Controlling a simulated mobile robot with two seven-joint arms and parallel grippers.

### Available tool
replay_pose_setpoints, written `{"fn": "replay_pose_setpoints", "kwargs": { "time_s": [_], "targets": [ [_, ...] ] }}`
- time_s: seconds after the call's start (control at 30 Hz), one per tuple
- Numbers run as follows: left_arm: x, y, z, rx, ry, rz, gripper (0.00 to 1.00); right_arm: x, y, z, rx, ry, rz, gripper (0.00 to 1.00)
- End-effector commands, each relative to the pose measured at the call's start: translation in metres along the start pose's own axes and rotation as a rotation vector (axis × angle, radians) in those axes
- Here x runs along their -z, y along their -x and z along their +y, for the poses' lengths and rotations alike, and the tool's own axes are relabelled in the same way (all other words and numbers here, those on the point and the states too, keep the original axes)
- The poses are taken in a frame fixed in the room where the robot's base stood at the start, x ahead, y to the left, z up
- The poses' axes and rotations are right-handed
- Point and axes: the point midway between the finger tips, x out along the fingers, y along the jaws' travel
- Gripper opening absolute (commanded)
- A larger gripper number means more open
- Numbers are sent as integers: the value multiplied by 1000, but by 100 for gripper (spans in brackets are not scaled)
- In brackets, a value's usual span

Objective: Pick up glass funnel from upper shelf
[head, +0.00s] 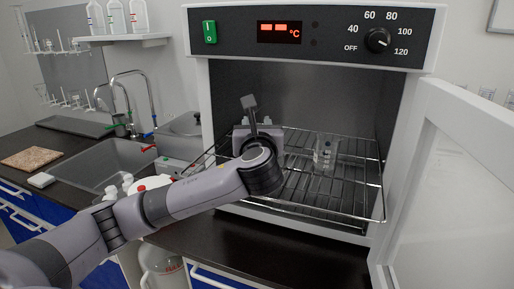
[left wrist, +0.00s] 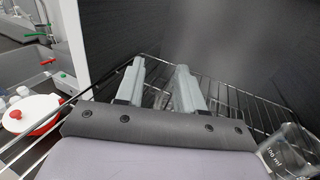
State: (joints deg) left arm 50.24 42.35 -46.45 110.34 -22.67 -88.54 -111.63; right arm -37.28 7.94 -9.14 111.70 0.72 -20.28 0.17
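My left gripper (left wrist: 160,68) reaches into the open oven, and its two pale fingers stand apart in the left wrist view. A faint glassy shape (left wrist: 162,99) shows between and below the fingers; I cannot tell whether it is the glass funnel or whether it touches them. In the head view my wrist hides the fingers and what lies behind them. The upper wire shelf (head: 345,181) lies below the gripper. No funnel can be made out clearly. My right gripper is not in view.
A glass beaker (head: 325,152) stands on the shelf to the right of my gripper; it also shows in the left wrist view (left wrist: 290,152). The open oven door (head: 450,190) is at right. A sink (head: 110,165) lies left, with a red-and-white vessel (left wrist: 32,114) nearby.

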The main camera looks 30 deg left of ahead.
Motion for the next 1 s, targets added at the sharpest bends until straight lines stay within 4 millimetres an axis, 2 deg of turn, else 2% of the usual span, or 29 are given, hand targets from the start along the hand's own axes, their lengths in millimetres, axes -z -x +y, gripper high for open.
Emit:
{"fn": "replay_pose_setpoints", "kwargs": {
  "time_s": [0.2, 0.23, 0.33, 0.37, 0.77, 0.87, 1.0],
  "targets": [
    [0, -1, 0, 0, 1, 0, 38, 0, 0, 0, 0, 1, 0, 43],
    [0, -1, 0, 0, 1, 0, 34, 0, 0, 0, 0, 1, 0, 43],
    [0, -1, 0, 0, 1, -1, 2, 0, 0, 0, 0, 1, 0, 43],
    [0, -1, 0, 0, 1, -1, 0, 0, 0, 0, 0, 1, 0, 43],
    [-2, -1, 0, 0, 1, -2, 0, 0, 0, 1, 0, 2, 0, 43],
    [-12, -1, 0, 0, 5, -4, 0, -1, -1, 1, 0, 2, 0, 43],
    [-39, -1, 0, 0, 7, -7, 0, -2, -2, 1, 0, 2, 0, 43]
  ]
}}
